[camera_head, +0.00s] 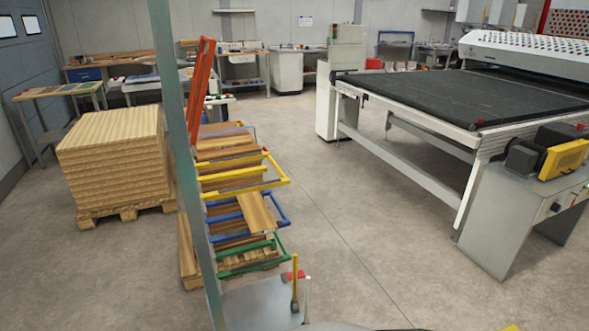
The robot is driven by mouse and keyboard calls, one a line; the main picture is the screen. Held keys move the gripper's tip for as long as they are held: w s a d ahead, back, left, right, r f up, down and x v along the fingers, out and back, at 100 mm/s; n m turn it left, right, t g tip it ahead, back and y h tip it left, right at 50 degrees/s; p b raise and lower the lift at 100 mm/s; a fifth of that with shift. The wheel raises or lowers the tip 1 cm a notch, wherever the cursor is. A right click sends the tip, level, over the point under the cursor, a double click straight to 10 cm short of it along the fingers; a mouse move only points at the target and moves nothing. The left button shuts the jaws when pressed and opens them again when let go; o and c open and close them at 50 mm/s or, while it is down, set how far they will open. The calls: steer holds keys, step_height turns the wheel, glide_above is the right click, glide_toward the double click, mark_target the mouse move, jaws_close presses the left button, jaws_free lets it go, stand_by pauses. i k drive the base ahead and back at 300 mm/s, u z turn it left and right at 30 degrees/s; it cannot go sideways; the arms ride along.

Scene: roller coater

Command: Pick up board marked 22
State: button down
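Several brown wooden boards lie on a rack with coloured tube frames (233,172), left of the middle. One light board (257,213) sticks out at an angle toward the right, between the yellow and blue frames. Another board (228,151) lies higher on the rack. No number is readable on any board, so I cannot tell which one is marked 22. A grey-green upright post partly hides the rack's left side. My gripper is not in view.
A large block of stacked boards (118,163) stands on a pallet at the left. A roller coater with a black conveyor belt (460,94) fills the right. A grey cabinet (525,205) with a yellow part stands before it. Bare floor (370,220) lies between rack and machine.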

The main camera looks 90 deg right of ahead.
mark_target(226, 142)
steer(key=u, duration=0.05)
steer(key=k, duration=1.2)
steer(key=z, duration=2.2)
steer(key=i, duration=0.5)
steer(key=z, duration=0.1)
